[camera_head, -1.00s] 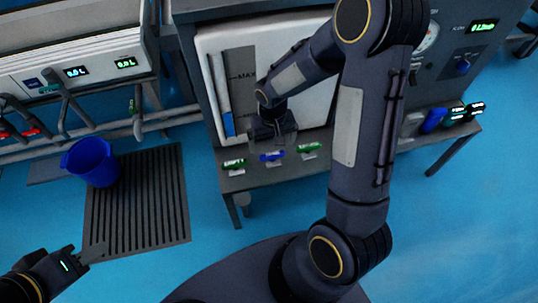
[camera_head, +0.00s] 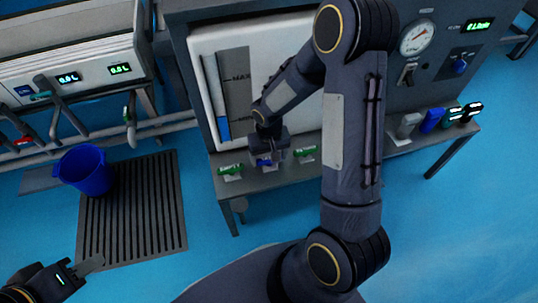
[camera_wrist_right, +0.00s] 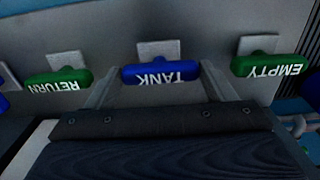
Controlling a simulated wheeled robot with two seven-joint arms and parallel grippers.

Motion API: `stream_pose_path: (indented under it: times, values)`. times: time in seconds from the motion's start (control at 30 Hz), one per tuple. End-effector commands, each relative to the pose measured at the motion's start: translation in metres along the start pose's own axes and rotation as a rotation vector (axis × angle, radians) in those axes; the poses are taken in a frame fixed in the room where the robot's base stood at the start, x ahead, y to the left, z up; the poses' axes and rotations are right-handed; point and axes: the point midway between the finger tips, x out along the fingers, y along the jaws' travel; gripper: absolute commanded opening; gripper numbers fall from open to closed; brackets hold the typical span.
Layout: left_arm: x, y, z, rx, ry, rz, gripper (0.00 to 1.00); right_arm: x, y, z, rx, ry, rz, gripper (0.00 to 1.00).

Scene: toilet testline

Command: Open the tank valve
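The tank valve is a blue handle labelled TANK (camera_wrist_right: 160,73), the middle one of a row of three. It also shows in the head view (camera_head: 264,162), partly covered by my gripper. My right gripper (camera_wrist_right: 160,84) is open, with one finger on each side of the blue handle. It also shows in the head view (camera_head: 270,155), low over the ledge. I cannot tell whether the fingers touch the handle. My left gripper (camera_head: 88,265) is at the lower left, away from the valves, and its opening is unclear.
Green handles sit on both sides: RETURN (camera_wrist_right: 58,82) and EMPTY (camera_wrist_right: 269,66). The white tank (camera_head: 205,50) with its level scale stands behind. More switches (camera_head: 432,121) are at the right.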

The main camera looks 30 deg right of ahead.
Motion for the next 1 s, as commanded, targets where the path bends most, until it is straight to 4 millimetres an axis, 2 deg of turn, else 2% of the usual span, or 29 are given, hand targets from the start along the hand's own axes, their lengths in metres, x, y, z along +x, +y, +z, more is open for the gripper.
stream_pose_path:
  times: [0.27,0.47,1.0]
  values:
    - [-0.001,0.0,0.0,0.0,0.0,0.0,0.36,-0.001,0.0,0.0,-0.017,0.0,0.0,0.54]
    - [-0.003,0.001,-0.002,0.0,0.0,0.0,0.36,-0.001,0.0,0.0,-0.097,-0.001,0.0,0.54]
    - [-0.013,0.006,-0.006,0.0,0.0,0.0,0.36,-0.001,0.0,0.0,-0.511,-0.001,0.0,0.54]
